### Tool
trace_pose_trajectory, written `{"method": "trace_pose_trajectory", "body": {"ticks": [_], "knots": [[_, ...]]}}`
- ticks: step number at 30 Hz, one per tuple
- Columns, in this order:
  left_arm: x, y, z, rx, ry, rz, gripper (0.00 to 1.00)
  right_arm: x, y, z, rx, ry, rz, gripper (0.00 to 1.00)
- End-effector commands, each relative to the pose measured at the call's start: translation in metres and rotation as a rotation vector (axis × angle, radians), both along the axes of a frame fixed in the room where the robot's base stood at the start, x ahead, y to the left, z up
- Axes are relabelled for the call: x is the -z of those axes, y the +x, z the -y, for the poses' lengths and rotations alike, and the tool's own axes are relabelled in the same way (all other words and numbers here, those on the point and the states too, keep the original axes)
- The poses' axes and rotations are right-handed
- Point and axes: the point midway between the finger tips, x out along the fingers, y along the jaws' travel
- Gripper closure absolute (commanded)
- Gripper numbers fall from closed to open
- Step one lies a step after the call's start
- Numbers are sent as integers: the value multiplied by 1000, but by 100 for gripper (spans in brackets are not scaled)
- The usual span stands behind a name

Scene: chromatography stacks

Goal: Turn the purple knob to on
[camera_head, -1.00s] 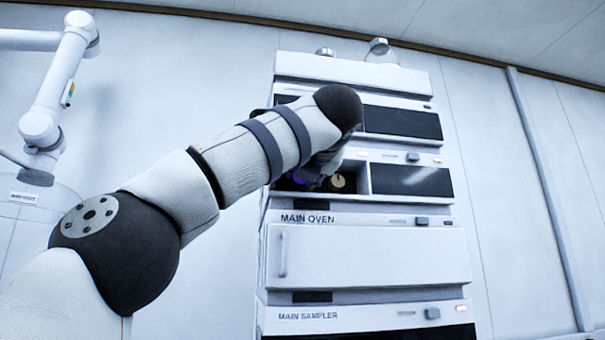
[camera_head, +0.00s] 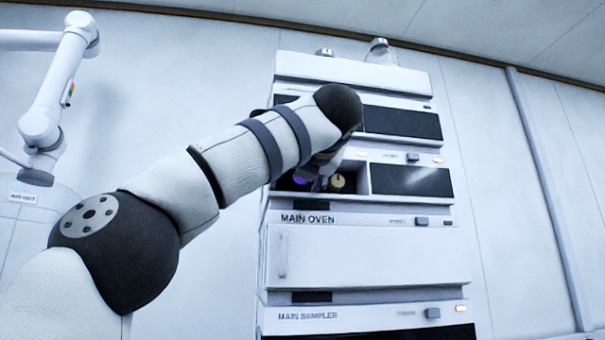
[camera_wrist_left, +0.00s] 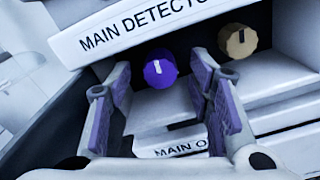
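The purple knob (camera_wrist_left: 160,70) has a white pointer line, close to upright in the left wrist view. It sits in the recess of the main detector unit and shows partly in the head view (camera_head: 300,180). My left gripper (camera_wrist_left: 159,62) is open, with a purple-padded finger on each side of the knob. A gap shows between each finger and the knob. I cannot tell whether the fingertips reach around it or stop short. In the head view my left gripper (camera_head: 323,176) is mostly hidden behind my forearm. My right gripper is in neither view.
A tan knob (camera_wrist_left: 237,40) with a dark pointer sits right of the purple knob, near my right-hand finger. The main oven (camera_head: 370,255) is below the recess, and the main sampler (camera_head: 350,315) below that. Bottles (camera_head: 380,52) stand on top of the stack.

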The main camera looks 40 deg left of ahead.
Motion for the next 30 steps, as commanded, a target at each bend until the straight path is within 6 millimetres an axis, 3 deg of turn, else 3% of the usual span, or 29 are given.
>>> {"method": "trace_pose_trajectory", "body": {"ticks": [5, 18, 30], "knots": [[-1, -5, 7, 3, 2, 1, 53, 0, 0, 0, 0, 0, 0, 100], [0, -68, 87, 3, 2, 0, 53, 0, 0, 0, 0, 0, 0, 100], [0, -75, 94, -1, 2, -1, 53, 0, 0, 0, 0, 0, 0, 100]]}}
